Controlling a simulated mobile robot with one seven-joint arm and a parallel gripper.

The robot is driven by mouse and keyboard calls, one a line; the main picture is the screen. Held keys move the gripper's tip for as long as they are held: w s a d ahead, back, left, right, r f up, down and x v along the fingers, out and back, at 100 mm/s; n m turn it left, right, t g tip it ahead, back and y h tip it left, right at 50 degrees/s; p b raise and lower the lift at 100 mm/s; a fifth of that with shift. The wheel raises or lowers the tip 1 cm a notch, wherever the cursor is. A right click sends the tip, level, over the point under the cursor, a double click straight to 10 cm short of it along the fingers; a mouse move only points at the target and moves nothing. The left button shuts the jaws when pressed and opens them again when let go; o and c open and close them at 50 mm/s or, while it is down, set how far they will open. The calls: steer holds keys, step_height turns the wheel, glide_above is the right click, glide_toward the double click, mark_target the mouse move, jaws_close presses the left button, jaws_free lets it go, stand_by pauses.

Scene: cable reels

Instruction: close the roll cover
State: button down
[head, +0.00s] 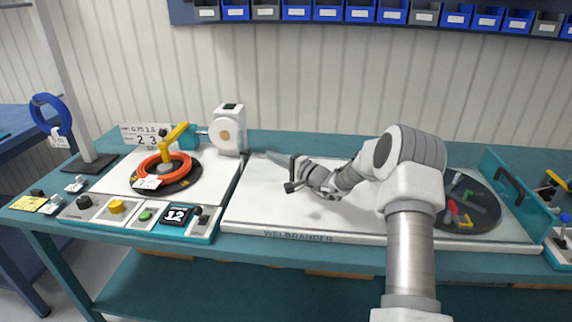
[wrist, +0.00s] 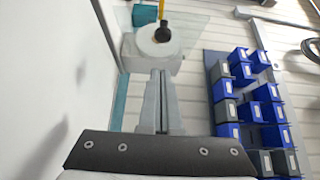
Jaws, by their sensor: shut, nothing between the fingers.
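A teal upright panel with a dark handle (head: 510,187) stands at the right end of the long white bed (head: 262,215); it looks like the roll cover, though I cannot be sure. My gripper (head: 268,155) is over the left part of the bed, far from the handle, with my arm crossing the bed's middle. In the wrist view its fingers (wrist: 160,78) are together and empty, pointing toward a white spool housing (wrist: 158,48).
The white housing (head: 228,130) stands behind the bed's left end. Control boxes (head: 175,218) line the front left. Blue and grey bins (head: 375,12) hang on the wall.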

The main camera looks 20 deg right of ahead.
steer(key=a, duration=0.1)
steer(key=w+a, duration=0.1)
steer(key=a, duration=0.2)
steer(key=shift+w+a, duration=0.25)
steer(key=shift+w, duration=0.05)
